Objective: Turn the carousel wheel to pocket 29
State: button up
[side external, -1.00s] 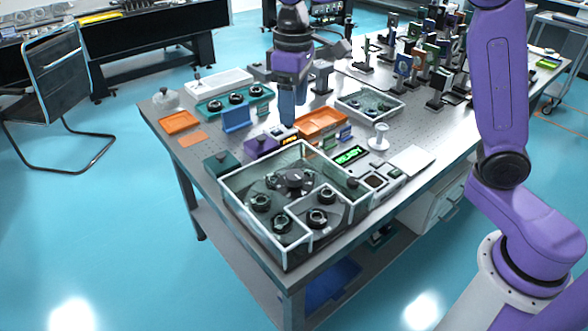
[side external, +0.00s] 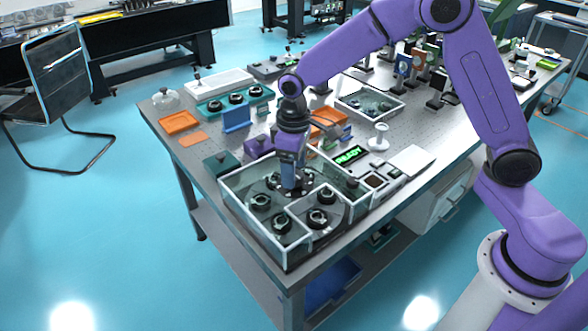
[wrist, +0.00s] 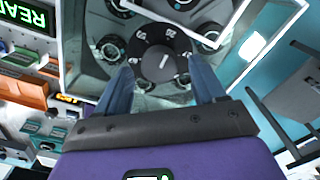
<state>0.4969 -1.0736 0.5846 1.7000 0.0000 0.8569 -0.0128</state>
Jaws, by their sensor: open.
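The carousel (side external: 262,222) is a clear-walled box on the table, with several round black optic holders in it. Its dark central knob (wrist: 160,52) shows in the wrist view, with a white pointer line and small white numbers too blurred to read. My gripper (side external: 290,188) is over the middle of the box, pointing down. In the wrist view my gripper (wrist: 165,80) has its two blue fingers apart, one on each side of the knob. I cannot tell if they touch it. In the side view the gripper hides most of the knob.
A green lit display (side external: 348,155) stands behind the box at right. The box's clear walls (side external: 333,212) rise around the gripper. Orange trays (side external: 180,122), a blue holder (side external: 236,119) and a white spool-shaped stand (side external: 379,137) lie farther back. A white sheet (side external: 411,159) lies at right.

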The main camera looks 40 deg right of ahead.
jog(key=shift+f, duration=0.6)
grip_shut()
